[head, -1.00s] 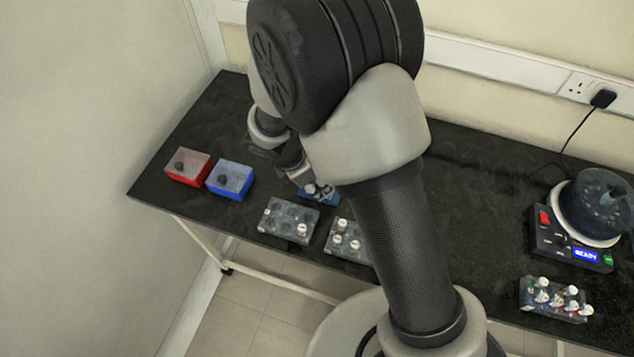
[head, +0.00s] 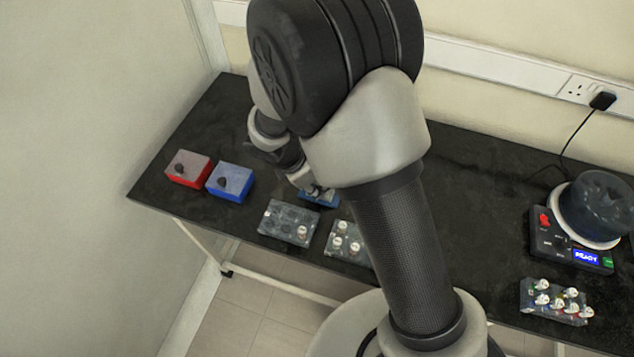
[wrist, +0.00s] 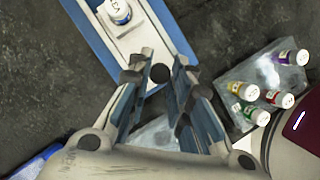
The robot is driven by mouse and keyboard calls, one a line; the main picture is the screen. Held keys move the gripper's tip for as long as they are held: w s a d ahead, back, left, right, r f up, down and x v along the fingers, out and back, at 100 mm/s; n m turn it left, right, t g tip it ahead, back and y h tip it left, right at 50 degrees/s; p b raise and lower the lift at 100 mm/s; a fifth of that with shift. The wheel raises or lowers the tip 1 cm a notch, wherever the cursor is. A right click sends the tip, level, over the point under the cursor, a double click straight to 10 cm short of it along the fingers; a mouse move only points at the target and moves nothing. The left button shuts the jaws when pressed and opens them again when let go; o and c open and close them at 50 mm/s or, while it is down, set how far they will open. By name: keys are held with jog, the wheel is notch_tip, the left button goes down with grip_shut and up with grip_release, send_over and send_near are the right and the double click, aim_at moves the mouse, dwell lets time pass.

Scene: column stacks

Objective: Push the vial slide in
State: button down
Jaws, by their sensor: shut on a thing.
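The vial slide (wrist: 146,38) is a pale tray with a dark round knob (wrist: 159,73) at its near end. It lies in a blue housing (wrist: 90,33), and a white-capped vial (wrist: 119,12) stands on it. My gripper (wrist: 159,78) has its fingers closed on the knob from both sides. In the head view the blue housing (head: 329,201) shows only in part, below my gripper (head: 316,191); my arm hides the rest. The far end of the slide is outside the wrist view.
A rack (wrist: 238,78) with several vials stands right of the slide. In the head view a grey rack (head: 275,219), a red box (head: 188,171) and a blue box (head: 231,184) lie to the left. A centrifuge-like device (head: 598,208) reads READY at the right, behind another vial rack (head: 533,307).

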jog(key=w+d+p, duration=0.1)
jog(key=w, duration=0.1)
jog(key=w+d+p, duration=0.1)
jog(key=w, duration=0.2)
jog(key=w+d+p, duration=0.1)
jog(key=w, duration=0.2)
jog(key=shift+w+p, duration=0.2)
jog(key=shift+p, duration=0.15)
jog(key=shift+r, duration=0.1)
jog(key=c, duration=1.5)
grip_release()
jog(key=shift+w, duration=0.1)
jog(key=shift+o, duration=0.2)
jog(key=v, duration=1.1)
jog(key=shift+s+a+r, duration=0.2)
jog(key=shift+r, duration=0.15)
